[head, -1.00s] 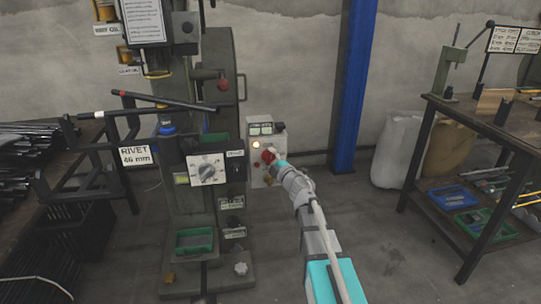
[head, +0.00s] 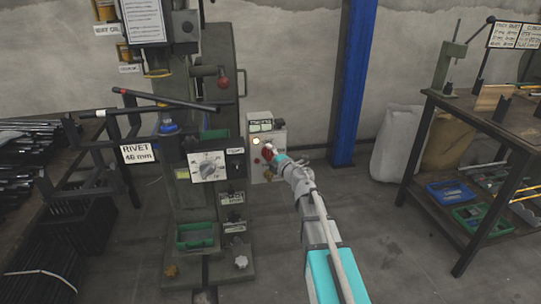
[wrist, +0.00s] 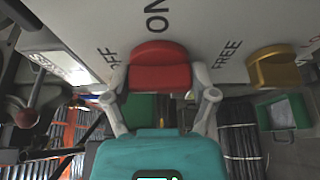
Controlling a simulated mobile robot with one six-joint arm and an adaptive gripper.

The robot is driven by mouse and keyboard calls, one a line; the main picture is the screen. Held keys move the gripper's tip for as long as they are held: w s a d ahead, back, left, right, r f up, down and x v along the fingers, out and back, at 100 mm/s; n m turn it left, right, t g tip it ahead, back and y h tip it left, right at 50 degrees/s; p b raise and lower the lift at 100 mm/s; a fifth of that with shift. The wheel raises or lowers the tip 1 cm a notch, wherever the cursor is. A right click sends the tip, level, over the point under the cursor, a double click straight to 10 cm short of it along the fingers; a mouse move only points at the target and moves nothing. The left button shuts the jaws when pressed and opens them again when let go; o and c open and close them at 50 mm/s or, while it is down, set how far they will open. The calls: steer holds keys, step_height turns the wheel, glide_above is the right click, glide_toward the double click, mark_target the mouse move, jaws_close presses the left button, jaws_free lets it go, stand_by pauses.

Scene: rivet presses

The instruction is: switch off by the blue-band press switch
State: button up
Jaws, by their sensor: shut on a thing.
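The red switch knob (head: 267,152) is on the front of a light grey switch box (head: 280,138) beside the press with the blue band (head: 168,128). In the wrist view the red knob (wrist: 160,67) sits between the two grey fingers of my gripper (wrist: 158,80). My gripper (head: 276,158) is shut on the knob, one finger on each side. The panel reads ON above the knob, OFF at its left and FREE at its right. A brass-coloured knob (wrist: 272,67) is right of it. A small pale lamp (head: 256,141) shows on the box.
The grey press (head: 222,75) with its dial plate (head: 207,166) stands close left of the box. A blue post (head: 353,85) is behind, at the right. A workbench (head: 480,118) with bins stands at far right. The floor between is clear.

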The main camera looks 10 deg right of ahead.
steer(key=o, duration=1)
steer(key=shift+o, duration=0.2)
steer(key=shift+s, duration=0.1)
steer(key=v, duration=1.1)
steer(key=shift+s+d, duration=0.15)
steer(key=shift+s, duration=0.25)
